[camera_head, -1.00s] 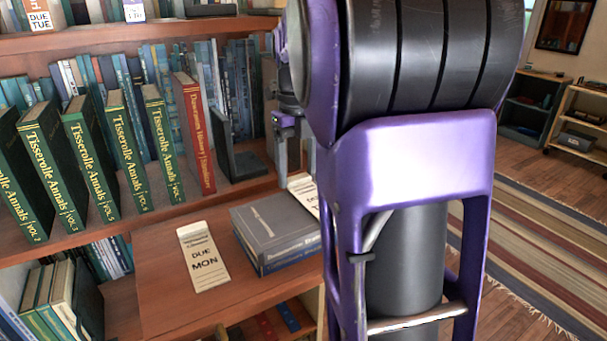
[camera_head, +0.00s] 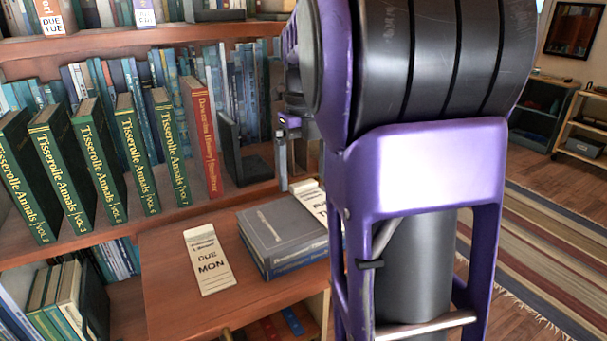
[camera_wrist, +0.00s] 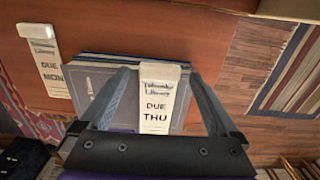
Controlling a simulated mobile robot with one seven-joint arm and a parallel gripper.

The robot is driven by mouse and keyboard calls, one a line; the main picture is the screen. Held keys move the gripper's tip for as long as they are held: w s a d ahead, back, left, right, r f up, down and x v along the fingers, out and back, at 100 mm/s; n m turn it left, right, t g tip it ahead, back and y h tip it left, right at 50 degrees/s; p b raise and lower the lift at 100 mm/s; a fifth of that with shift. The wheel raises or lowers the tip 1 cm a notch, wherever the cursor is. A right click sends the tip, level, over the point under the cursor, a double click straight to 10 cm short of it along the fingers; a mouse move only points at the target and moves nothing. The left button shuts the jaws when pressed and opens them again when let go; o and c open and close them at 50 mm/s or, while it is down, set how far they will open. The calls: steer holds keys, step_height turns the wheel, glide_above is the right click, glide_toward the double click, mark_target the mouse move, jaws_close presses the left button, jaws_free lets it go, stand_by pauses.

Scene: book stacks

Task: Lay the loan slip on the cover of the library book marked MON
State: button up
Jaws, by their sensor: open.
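A white slip reading DUE MON (camera_head: 208,258) lies flat on the wooden surface, left of a short stack of grey-blue books (camera_head: 280,238). It also shows at the upper left of the wrist view (camera_wrist: 46,62). A second slip, DUE THU (camera_wrist: 157,104), lies over the grey top book (camera_wrist: 98,80), at its right side in the head view (camera_head: 311,199). My gripper (camera_wrist: 160,80) is open, its fingers either side of the THU slip, with gaps between. In the head view my arm hides most of the gripper. I see no MON mark on the book.
Green Tisserolle Annals volumes (camera_head: 122,150), a red book (camera_head: 203,135) and a black bookend (camera_head: 240,150) stand on the shelf behind. A DUE TUE card (camera_head: 52,18) is on the upper shelf. Bare wood (camera_head: 180,300) surrounds the MON slip.

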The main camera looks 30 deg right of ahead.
step_height(320, 180, up, 7)
steer(key=shift+f+p, duration=0.1)
steer(key=shift+p, duration=0.65)
